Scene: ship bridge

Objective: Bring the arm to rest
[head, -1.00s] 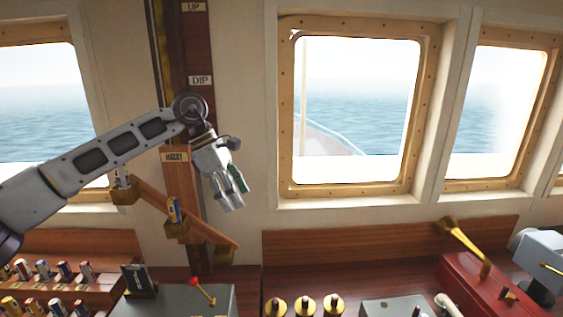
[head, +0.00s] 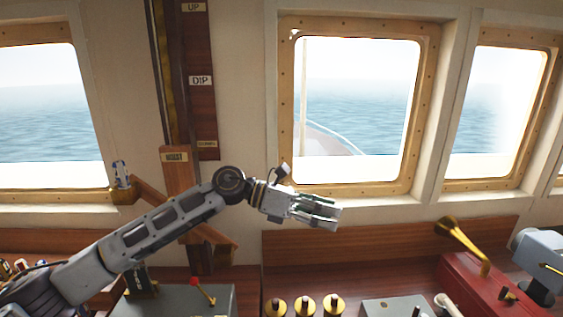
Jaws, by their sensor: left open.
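My left arm comes in from the lower left, and its gripper (head: 325,217) points right, in front of the wall below the middle window. The gripper is open, and I see nothing between its fingers. It is apart from the console below it. My right gripper is not in the head view.
A wooden hoist post (head: 180,185) with a slanted bracket stands behind my left arm. Wall between gripper and brass lever is clear.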

